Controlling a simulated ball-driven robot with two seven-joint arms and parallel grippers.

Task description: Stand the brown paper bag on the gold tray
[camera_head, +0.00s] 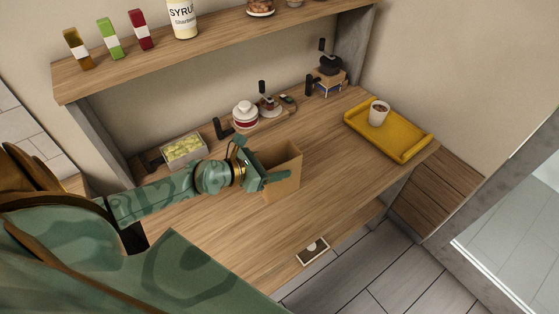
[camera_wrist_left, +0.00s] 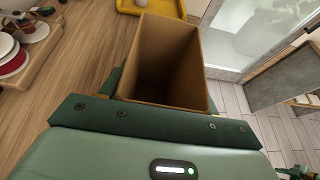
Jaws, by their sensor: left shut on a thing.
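The brown paper bag (camera_head: 284,172) is upright at the middle of the wooden counter, its open top facing up. My left gripper (camera_head: 265,178) is shut on the bag's near left side. In the left wrist view the bag (camera_wrist_left: 168,60) stands open and looks empty, with the green gripper body (camera_wrist_left: 150,125) against its near wall. Whether the bag's base touches the counter I cannot tell. The gold tray (camera_head: 408,149) lies at the counter's right end, apart from the bag, and its edge shows in the left wrist view (camera_wrist_left: 165,8).
A cup (camera_head: 378,113) stands on the tray's back left part. A coffee grinder (camera_head: 328,75), a white-and-red jar (camera_head: 245,116) and a box of yellow-green items (camera_head: 184,150) stand along the back. A shelf (camera_head: 215,45) hangs above. The counter between bag and tray is clear.

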